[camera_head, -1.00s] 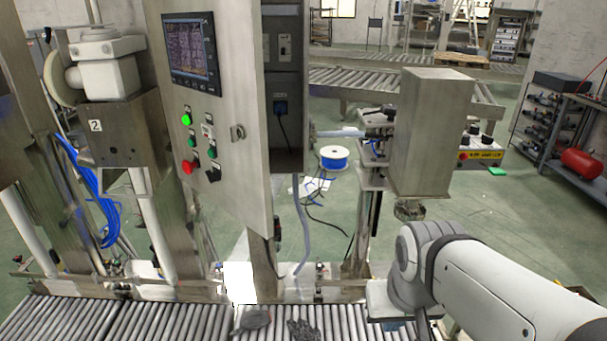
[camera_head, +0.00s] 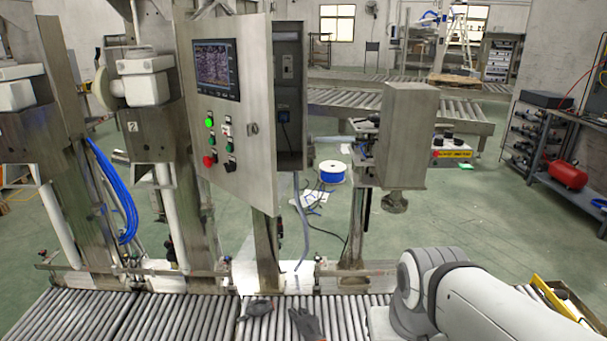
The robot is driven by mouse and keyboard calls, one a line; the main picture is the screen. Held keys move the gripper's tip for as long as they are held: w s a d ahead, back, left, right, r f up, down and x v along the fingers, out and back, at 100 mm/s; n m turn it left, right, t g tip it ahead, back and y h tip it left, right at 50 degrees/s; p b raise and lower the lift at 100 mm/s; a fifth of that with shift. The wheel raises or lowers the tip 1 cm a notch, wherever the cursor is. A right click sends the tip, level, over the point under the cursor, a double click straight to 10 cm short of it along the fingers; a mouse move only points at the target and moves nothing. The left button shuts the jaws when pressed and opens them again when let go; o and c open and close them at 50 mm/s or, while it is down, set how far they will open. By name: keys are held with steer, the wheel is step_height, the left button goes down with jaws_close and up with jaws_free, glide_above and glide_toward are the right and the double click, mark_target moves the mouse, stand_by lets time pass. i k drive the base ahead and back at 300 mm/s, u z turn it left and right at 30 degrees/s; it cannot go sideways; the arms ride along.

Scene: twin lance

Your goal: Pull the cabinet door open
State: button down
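The cabinet door (camera_head: 222,160) is a grey metal panel with a dark screen (camera_head: 216,68), several coloured buttons and a small latch (camera_head: 252,129) near its right edge. It stands ajar, angled out from the cabinet, and the cabinet's dark inside (camera_head: 288,85) shows to its right. My arm enters at the lower right, well below and to the right of the door, and does not touch it.
A roller conveyor (camera_head: 75,315) runs along the front, with dark glove-like items (camera_head: 305,323) on it. A metal box (camera_head: 402,140) on a stand is to the right of the cabinet. A blue spool (camera_head: 332,172) lies on the open green floor behind.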

mark_target(253, 180)
steer(key=u, duration=0.15)
steer(key=i, duration=0.9)
steer(key=z, duration=0.1)
